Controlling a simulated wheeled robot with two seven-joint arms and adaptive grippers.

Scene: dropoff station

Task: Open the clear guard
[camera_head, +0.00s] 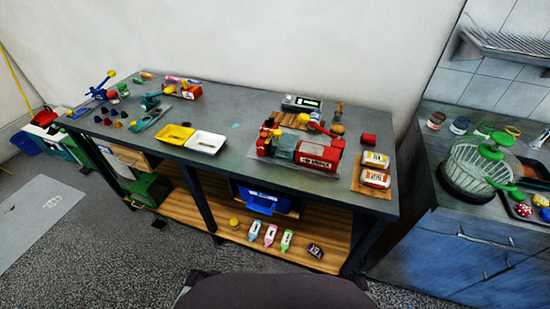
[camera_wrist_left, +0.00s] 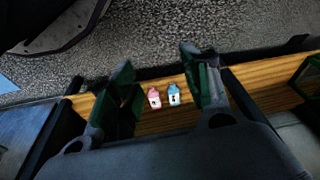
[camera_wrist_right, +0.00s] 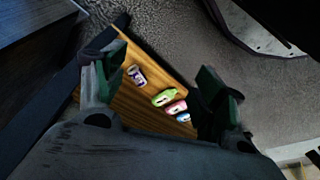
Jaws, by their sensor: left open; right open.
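A red machine (camera_head: 318,152) with a white label stands on a grey base at the right part of the workbench in the head view. A greenish see-through cover (camera_head: 284,146) sits at its left part and seems to be the clear guard; it looks lowered, but its hinge and edges are too small to tell. My left gripper (camera_wrist_left: 160,80) is open and empty in the left wrist view, over the bench's lower shelf. My right gripper (camera_wrist_right: 157,70) is open and empty in the right wrist view, also over the lower shelf. Neither gripper shows in the head view.
The workbench (camera_head: 235,165) holds a yellow tray (camera_head: 175,134), a white tray (camera_head: 205,142) and a wooden board (camera_head: 372,187) with labelled packs right of the machine. A counter with a wire basket (camera_head: 470,165) is at right.

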